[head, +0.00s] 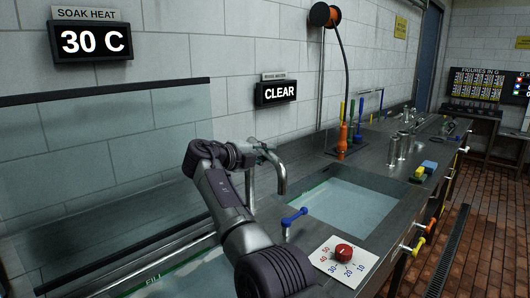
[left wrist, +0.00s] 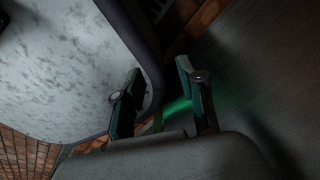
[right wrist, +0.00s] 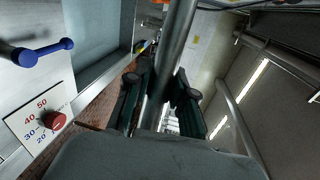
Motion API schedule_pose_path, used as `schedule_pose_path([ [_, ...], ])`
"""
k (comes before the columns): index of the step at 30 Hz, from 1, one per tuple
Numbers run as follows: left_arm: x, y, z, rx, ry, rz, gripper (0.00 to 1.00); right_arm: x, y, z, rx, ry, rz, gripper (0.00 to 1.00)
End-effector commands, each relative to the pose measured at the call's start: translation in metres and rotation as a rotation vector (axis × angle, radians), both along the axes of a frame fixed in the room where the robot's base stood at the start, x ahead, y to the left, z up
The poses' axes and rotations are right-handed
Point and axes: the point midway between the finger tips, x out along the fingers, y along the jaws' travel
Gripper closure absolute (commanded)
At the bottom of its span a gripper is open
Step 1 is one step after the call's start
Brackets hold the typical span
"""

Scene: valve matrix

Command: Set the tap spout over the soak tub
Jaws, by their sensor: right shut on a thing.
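The tap spout (head: 281,178) is a bent grey metal pipe on a post behind the tubs. Its outlet end points down near the left edge of the right-hand basin (head: 350,205); which surface lies directly below is hard to tell. The soak tub (head: 178,268), marked FILL, is at the lower left, partly hidden by my right arm. My right gripper (head: 243,154) is shut on the spout pipe, and the pipe passes between its fingers in the right wrist view (right wrist: 160,90). My left gripper (left wrist: 158,98) is open and empty in the left wrist view.
A blue lever handle (head: 294,216) and a red dial (head: 343,251) on a numbered plate sit on the front counter. An orange hose tool (head: 343,135) and metal cylinders stand farther back. A CLEAR sign (head: 276,92) and a 30 C display (head: 92,41) hang on the wall.

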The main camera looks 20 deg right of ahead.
Motion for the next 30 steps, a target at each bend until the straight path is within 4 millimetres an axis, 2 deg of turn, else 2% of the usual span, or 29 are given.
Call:
schedule_pose_path([
  [23, -0.0002, 0.0054, 0.0035, 0.006, 0.001, 0.003, 0.6, 0.0004, -0.003, 0.0014, -0.002, -0.001, -0.047, 1.0],
  [24, -0.0002, 0.0054, 0.0035, 0.006, 0.001, 0.003, 0.6, 0.0004, -0.003, 0.0014, -0.002, -0.001, -0.047, 0.7],
  [27, -0.0002, 0.0056, 0.0035, 0.007, 0.0, 0.003, 0.6, 0.0004, -0.0024, 0.0013, -0.001, -0.001, -0.046, 0.53],
  [28, -0.0002, 0.0056, 0.0035, 0.007, 0.0, 0.003, 0.6, 0.0006, -0.0022, 0.0012, -0.001, -0.002, -0.045, 0.5],
  [30, -0.0002, 0.0056, 0.0034, 0.007, 0.0, 0.003, 0.6, 0.0007, -0.0018, 0.001, -0.001, -0.002, -0.044, 0.5],
])
